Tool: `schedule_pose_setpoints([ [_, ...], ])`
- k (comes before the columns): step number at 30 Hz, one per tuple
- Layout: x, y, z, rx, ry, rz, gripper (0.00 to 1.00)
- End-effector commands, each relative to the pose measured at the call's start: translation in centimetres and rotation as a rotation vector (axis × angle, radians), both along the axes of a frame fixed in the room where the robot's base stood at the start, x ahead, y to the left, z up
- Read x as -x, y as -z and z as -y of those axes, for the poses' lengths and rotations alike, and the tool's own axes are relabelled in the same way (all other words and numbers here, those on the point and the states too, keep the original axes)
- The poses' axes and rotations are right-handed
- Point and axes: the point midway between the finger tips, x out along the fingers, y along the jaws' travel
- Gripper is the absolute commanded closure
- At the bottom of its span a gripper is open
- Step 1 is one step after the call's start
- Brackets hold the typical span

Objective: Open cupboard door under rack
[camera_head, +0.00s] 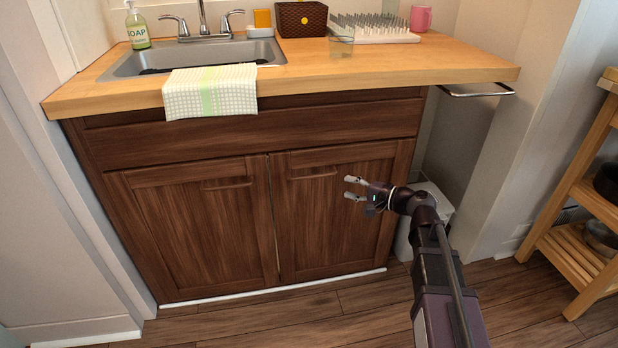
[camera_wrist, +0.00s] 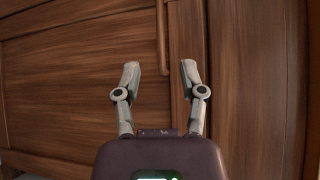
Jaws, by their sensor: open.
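The dish rack (camera_head: 375,29) stands on the right of the wooden counter. Below it is the right cupboard door (camera_head: 325,235), dark brown wood, looking shut beside the left door (camera_head: 195,230). Its wooden handle (camera_head: 313,176) runs across near the top. My gripper (camera_head: 348,188) is open and empty in front of this door, to the right of the handle and a little lower in the picture. In the wrist view the handle (camera_wrist: 161,40) runs upright, its end near the gap between my open fingertips (camera_wrist: 160,72). I cannot tell the remaining distance.
A sink (camera_head: 200,57) with a hanging towel (camera_head: 210,92) is at the counter's left. A metal towel bar (camera_head: 476,94) juts out at right. A white bin (camera_head: 432,205) stands right of the cupboard. A wooden shelf (camera_head: 580,205) is far right. The floor before the doors is clear.

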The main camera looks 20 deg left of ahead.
Motion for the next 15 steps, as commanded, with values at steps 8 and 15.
schedule_pose_setpoints([
  [8,-0.6,0.4,-2.1,0.001,-0.002,0.001,0.47],
  [15,-1.3,0.9,-5.4,0.001,-0.002,0.0,0.47],
])
